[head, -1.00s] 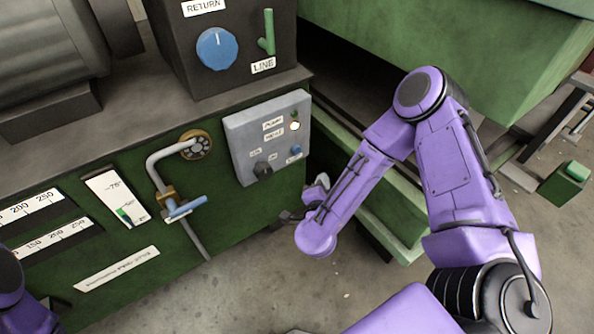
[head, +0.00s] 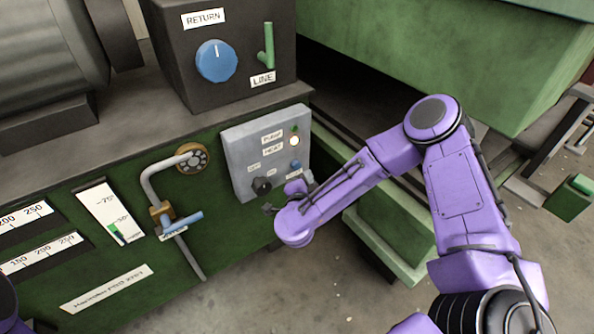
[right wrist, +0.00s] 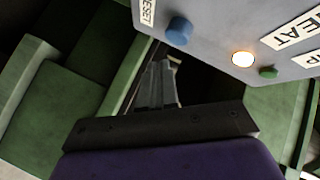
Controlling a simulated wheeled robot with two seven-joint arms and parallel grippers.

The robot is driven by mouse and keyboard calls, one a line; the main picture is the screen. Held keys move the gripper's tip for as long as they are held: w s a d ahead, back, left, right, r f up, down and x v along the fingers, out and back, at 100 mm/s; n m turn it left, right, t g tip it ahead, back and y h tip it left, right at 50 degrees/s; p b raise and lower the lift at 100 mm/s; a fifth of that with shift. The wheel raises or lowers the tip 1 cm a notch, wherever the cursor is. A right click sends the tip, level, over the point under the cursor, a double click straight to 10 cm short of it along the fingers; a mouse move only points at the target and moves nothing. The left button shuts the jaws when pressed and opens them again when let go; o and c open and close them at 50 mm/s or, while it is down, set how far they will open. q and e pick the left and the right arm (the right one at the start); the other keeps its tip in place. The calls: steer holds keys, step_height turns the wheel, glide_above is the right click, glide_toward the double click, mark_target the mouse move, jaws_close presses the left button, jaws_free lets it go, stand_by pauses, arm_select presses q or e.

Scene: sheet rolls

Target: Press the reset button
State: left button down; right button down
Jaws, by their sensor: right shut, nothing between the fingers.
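The grey control panel (head: 240,150) is fixed to the front of the green machine. Its small blue reset button (head: 295,165) sits at the lower right, and in the right wrist view the blue button (right wrist: 179,31) is beside a label reading RESET. My right gripper (head: 308,178) is just below and right of the button in the head view, partly hidden by my own wrist. In the right wrist view its fingers (right wrist: 160,72) are together and empty, below the button and apart from it. My left gripper is out of view.
The panel also carries a lit round lamp (head: 295,141), a green lamp (head: 295,128) and a black knob (head: 262,186). A valve with a blue handle (head: 182,224) and bent pipe stands left of the panel. Green machine parts (head: 390,235) lie right of it.

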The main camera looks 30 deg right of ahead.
steer(key=shift+w, duration=0.6)
stand_by(1.6)
steer(key=shift+w+a, duration=0.1)
steer(key=shift+w, duration=0.35)
steer(key=shift+w, duration=0.5)
stand_by(0.5)
steer(key=shift+r, duration=0.1)
steer(key=shift+s+p, duration=0.55)
steer(key=shift+s, duration=0.4)
